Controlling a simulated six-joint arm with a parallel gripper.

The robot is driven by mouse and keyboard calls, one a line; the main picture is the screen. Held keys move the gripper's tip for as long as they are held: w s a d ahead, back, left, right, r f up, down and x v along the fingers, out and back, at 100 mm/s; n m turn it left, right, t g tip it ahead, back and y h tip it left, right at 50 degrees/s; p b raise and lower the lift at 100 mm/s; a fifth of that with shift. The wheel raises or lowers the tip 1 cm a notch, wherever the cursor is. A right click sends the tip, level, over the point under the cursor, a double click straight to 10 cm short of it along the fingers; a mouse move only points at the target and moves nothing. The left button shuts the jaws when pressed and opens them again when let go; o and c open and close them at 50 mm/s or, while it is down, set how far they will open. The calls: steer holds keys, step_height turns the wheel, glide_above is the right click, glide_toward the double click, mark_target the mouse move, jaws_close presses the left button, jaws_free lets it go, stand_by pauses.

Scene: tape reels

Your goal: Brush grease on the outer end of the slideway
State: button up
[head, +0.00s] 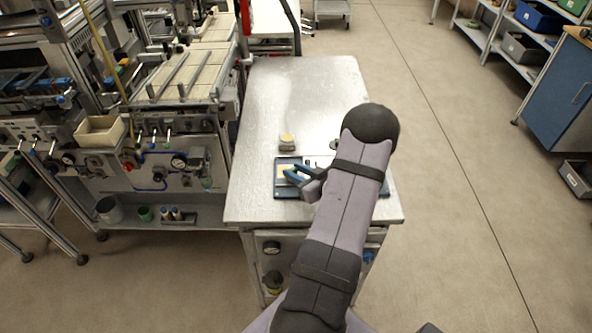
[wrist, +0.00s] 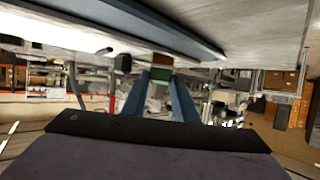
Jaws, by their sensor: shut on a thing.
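My gripper (head: 304,182) is low over the near part of the metal table, at a dark blue flat tray or base (head: 288,192). Its blue fingers also show in the wrist view (wrist: 160,80), shut on a small green and brown thing (wrist: 154,73), which I take to be the brush. My arm hides much of the base and whatever lies right of the gripper.
The metal table (head: 290,90) is bare toward the back. A dark round thing (head: 334,144) shows partly beside my arm. A machine bench with rails and a cream bin (head: 100,131) stands close on the left. Open floor lies to the right, with shelves beyond.

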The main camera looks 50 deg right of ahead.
steer(key=shift+w+d+f+b, duration=0.1)
steer(key=shift+w+d+b, duration=0.5)
steer(key=shift+w+d, duration=1.65)
steer(key=shift+s+a+p, duration=0.65)
steer(key=shift+s+a, duration=1.5)
steer(key=shift+s, duration=0.05)
steer(key=shift+s+a+r+p, duration=0.15)
steer(key=shift+a+r+p, duration=0.05)
steer(key=shift+r+p, duration=0.2)
steer(key=shift+d+r+p, duration=0.1)
steer(key=shift+r+p, duration=0.2)
steer(key=shift+r, duration=0.65)
step_height(320, 180, up, 6)
steer(key=p, duration=0.5)
steer(key=shift+f, duration=0.15)
